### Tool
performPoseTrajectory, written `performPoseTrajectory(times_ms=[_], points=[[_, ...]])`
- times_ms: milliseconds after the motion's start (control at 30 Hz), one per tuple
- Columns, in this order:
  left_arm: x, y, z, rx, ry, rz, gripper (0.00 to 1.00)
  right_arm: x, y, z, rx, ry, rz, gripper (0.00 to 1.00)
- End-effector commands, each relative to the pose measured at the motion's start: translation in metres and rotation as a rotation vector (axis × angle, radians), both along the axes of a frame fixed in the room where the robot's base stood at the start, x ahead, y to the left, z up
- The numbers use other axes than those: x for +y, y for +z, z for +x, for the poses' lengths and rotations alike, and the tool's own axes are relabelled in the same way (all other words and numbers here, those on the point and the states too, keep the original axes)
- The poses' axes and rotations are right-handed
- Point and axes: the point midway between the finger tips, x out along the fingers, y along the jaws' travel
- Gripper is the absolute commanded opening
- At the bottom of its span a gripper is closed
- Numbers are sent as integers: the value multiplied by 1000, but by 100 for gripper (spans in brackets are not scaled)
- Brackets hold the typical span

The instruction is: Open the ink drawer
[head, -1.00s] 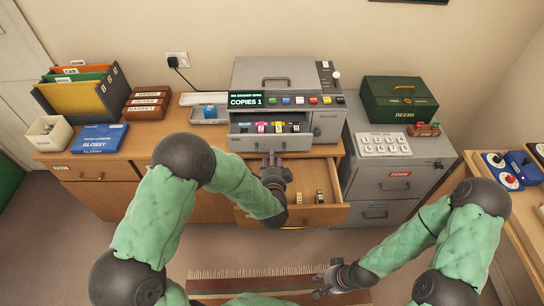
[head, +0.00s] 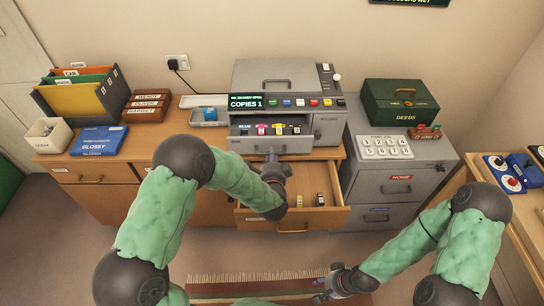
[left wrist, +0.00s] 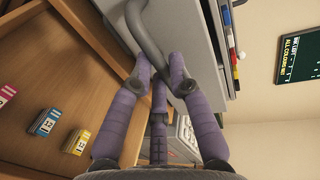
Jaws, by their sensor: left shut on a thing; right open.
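The grey copier (head: 285,75) stands on the desk, its display partly reading as ink drawer open. Its ink drawer (head: 236,144) is out at the front, with several coloured cartridges (head: 280,129) in a row inside. My left gripper (head: 272,156) is at the middle of the drawer front. In the left wrist view, the fingers of my left gripper (left wrist: 161,75) are shut on the drawer's grey curved handle (left wrist: 150,38). My right gripper (head: 322,288) is open and empty, low over the floor rug.
Below the copier, a wooden desk drawer (head: 291,226) stands open with small cartridges in it (left wrist: 45,123). A grey cabinet (head: 390,185) with a keypad and green deeds box (head: 400,102) stands at right. Folders and trays line the desk's left.

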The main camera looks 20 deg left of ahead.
Motion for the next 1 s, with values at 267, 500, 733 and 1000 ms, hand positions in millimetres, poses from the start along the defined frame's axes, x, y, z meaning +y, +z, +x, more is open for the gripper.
performPoseTrajectory(times_ms=[267, 500, 733, 1000], points=[[-7, 1, -24, 3, -1, 0, 0, 0, 13, 0, 0, 0, 0, 44], [-7, 0, -24, 0, 0, 0, 0, 0, 11, 0, 0, 0, 0, 44], [-7, 0, -24, 1, 0, 0, 44, 0, 11, 0, 0, 0, 0, 44], [-8, 1, -27, 1, -1, 0, 44, 0, 11, 0, 0, 0, 0, 44]])
